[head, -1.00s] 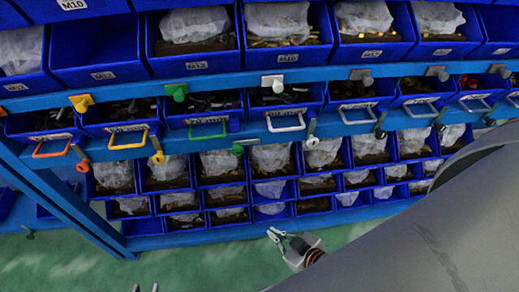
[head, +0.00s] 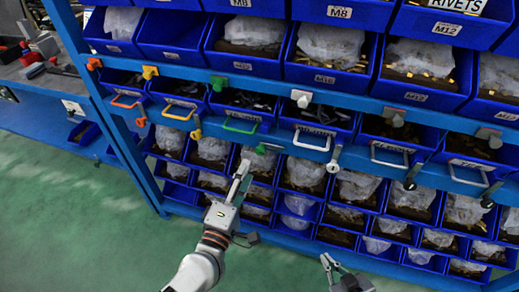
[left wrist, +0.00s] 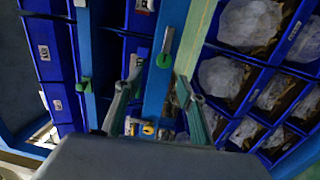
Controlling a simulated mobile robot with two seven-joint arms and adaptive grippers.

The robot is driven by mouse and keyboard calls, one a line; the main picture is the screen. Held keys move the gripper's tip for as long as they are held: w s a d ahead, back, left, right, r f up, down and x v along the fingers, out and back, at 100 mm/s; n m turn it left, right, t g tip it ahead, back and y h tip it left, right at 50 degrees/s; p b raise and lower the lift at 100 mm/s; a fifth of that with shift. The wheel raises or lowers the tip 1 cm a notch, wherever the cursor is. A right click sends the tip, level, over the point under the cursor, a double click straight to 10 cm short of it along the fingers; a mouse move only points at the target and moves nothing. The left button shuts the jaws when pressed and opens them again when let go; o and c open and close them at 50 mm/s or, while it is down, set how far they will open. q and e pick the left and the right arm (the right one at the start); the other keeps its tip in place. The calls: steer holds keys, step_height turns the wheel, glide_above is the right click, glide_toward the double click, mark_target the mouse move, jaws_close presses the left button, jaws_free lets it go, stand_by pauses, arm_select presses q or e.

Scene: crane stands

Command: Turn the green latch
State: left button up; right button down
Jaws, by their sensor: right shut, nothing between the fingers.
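A green round latch knob (head: 260,149) with a metal lever sits on the lower blue rail, below the bin with the green handle (head: 240,127). In the left wrist view the round knob (left wrist: 163,60) lies ahead, roughly between the two fingers. A second green piece (head: 218,83) is on the upper rail, also in the left wrist view (left wrist: 83,85). My left gripper (head: 243,168) is raised in front of the rack, just left of and below the round knob. Its fingers (left wrist: 158,74) are apart with nothing between them; contact cannot be told. My right gripper (head: 326,260) is shut and empty, low down.
Blue bins fill the rack (head: 385,112) above and below the rails. Orange (head: 141,122), yellow (head: 196,134) and grey (head: 333,160) knobs line the lower rail. Green floor (head: 70,220) is clear at lower left.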

mark_target(260, 153)
arm_select(q)
steer(key=shift+w+d+n+g+y, duration=0.1)
steer(key=shift+w+d+n, duration=0.55)
steer(key=shift+w, duration=0.85)
steer(key=shift+w+d+n+g+y, duration=0.1)
steer(key=shift+w+d+n, duration=0.5)
steer(key=shift+w, duration=0.9)
steer(key=shift+w+d+n+g+y, duration=0.1)
steer(key=shift+w+d+n, duration=0.55)
steer(key=shift+w, duration=0.85)
steer(key=shift+d, duration=0.15)
jaws_close()
